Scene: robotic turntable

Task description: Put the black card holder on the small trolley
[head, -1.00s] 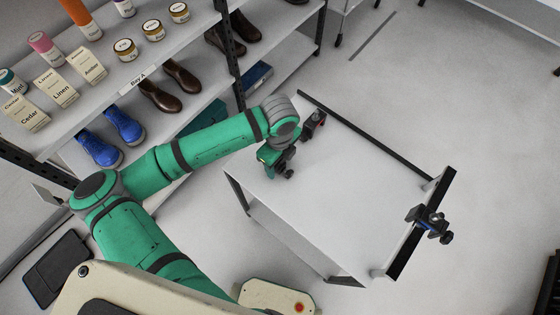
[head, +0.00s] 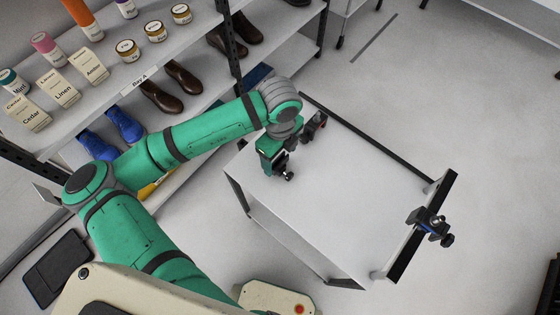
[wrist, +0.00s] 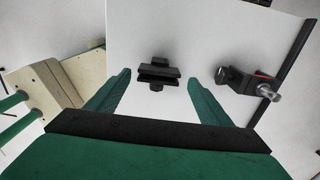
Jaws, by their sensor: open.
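The small trolley (head: 335,195) has a pale flat top and dark edge rails. The black card holder (head: 288,176), a small clamp-like black piece, is at the trolley's top, right beside my gripper (head: 273,160). In the wrist view the black card holder (wrist: 158,72) shows against the pale top, ahead of and between the fingertips of my gripper (wrist: 158,80). The fingers are wide apart, with a clear gap on each side of it. My gripper hides part of the holder in the head view.
A similar black holder with a red mark (head: 315,125) is at the trolley's far edge, close to my gripper. One with blue (head: 430,224) is on the right end bar. Shelves with shoes and jars (head: 126,49) stand at left. The trolley's middle is clear.

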